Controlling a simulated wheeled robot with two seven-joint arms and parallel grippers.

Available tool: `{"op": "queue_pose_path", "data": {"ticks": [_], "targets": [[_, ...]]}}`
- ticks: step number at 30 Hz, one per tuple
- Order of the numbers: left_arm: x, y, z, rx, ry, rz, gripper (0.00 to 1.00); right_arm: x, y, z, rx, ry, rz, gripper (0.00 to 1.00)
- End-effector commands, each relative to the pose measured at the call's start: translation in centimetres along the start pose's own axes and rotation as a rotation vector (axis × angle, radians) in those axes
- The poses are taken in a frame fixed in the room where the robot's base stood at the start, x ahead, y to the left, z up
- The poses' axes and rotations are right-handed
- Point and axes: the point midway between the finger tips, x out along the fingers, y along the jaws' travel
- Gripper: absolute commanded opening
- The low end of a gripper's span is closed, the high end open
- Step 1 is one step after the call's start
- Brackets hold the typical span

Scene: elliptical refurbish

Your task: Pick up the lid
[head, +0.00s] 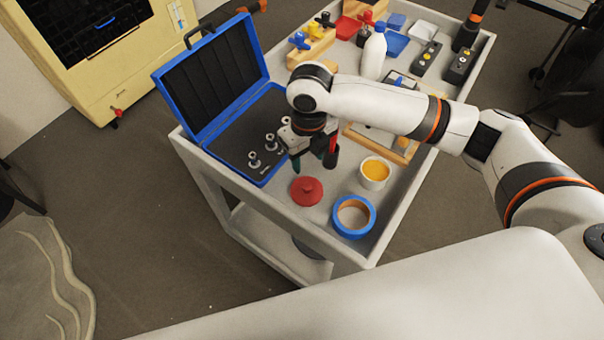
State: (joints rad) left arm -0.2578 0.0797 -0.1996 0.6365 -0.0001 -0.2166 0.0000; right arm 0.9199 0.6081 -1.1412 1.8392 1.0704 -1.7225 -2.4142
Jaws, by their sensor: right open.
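A round red lid (307,191) with a small knob on top lies flat on the grey cart, near its front edge. My right gripper (315,166) points down just above and behind the lid, its fingers apart and nothing visible between them. A gap seems to show between the fingertips and the lid, but its size is hard to judge. My left gripper is not in view.
An open blue case (222,122) with several metal pieces stands left of the gripper. A white cup with orange contents (375,172) and a blue ring-shaped roll (353,215) are right of the lid. A white bottle (374,55) stands farther back on the cart (318,226).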

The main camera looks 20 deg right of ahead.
Motion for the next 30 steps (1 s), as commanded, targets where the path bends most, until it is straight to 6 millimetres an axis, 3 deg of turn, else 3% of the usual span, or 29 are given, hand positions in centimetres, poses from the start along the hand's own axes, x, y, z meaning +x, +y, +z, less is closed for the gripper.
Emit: {"op": "queue_pose_path", "data": {"ticks": [6, 9, 11, 19, 24, 30], "targets": [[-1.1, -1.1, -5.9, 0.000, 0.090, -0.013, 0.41, 3.8, -0.1, 0.0, 0.003, -0.002, -0.002, 0.48], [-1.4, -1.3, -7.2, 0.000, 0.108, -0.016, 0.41, 4.8, -0.1, 0.0, 0.002, 0.000, -0.002, 0.48], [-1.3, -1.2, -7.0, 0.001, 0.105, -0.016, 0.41, 5.2, -0.1, 0.0, 0.001, 0.001, -0.001, 0.48], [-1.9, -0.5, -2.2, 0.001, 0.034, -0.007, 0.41, 8.4, -0.2, -0.4, 0.003, -0.001, -0.002, 0.48], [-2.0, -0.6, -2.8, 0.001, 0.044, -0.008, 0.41, 10.2, -0.2, -0.4, 0.002, 0.002, -0.001, 0.48], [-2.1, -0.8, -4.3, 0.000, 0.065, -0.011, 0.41, 10.4, -0.2, -0.4, 0.001, 0.003, 0.000, 0.48]]}}
